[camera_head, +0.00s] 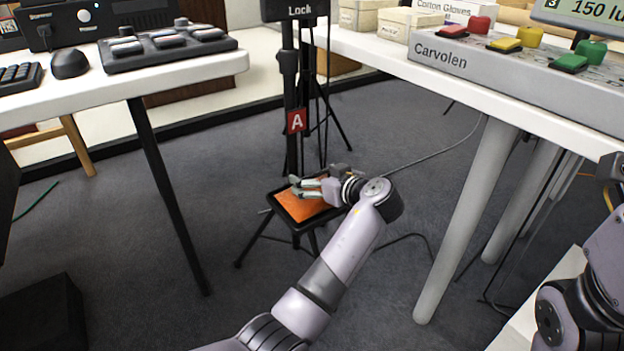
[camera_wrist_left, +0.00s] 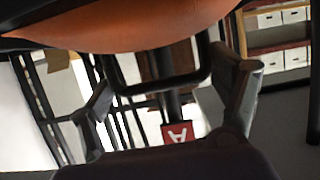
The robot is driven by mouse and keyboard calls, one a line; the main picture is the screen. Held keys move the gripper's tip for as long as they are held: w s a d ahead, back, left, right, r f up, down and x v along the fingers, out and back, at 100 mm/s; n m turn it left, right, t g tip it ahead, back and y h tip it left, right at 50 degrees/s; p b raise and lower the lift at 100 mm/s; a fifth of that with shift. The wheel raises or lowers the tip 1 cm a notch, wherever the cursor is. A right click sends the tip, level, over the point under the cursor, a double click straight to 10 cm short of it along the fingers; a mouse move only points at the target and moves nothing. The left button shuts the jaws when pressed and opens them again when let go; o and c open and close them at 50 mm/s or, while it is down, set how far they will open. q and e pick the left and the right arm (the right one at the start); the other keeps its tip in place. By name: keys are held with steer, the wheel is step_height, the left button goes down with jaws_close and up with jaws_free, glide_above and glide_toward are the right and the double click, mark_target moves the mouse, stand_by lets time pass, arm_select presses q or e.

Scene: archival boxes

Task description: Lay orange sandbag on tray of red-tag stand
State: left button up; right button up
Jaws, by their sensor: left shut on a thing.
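The orange sandbag (camera_head: 300,206) lies flat over the black tray (camera_head: 278,215) of the stand with the red tag (camera_head: 296,121) marked A. My left gripper (camera_head: 304,188) is at the sandbag's far right part, low over the tray, shut on the sandbag. The grip point itself is hard to make out. In the left wrist view, which is upside down, the sandbag (camera_wrist_left: 130,28) fills the top, beside the tray's dark rim. The gripper fingers (camera_wrist_left: 165,105) show with space between them, and the red tag (camera_wrist_left: 177,132) is beyond. My right gripper is out of view.
A white table (camera_head: 120,85) with a black console and mouse stands at left. Another white table (camera_head: 500,90) at right bears a grey button panel (camera_head: 470,58) and boxes. Table legs (camera_head: 468,220) and cables flank the stand.

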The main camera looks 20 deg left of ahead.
arm_select(q)
steer(key=shift+d+r, duration=0.1)
steer(key=shift+r, duration=0.2)
steer(key=shift+f, duration=0.1)
steer(key=shift+f, duration=0.1)
steer(key=o, duration=1.8)
steer(key=shift+f, duration=0.15)
steer(key=shift+o, duration=0.2)
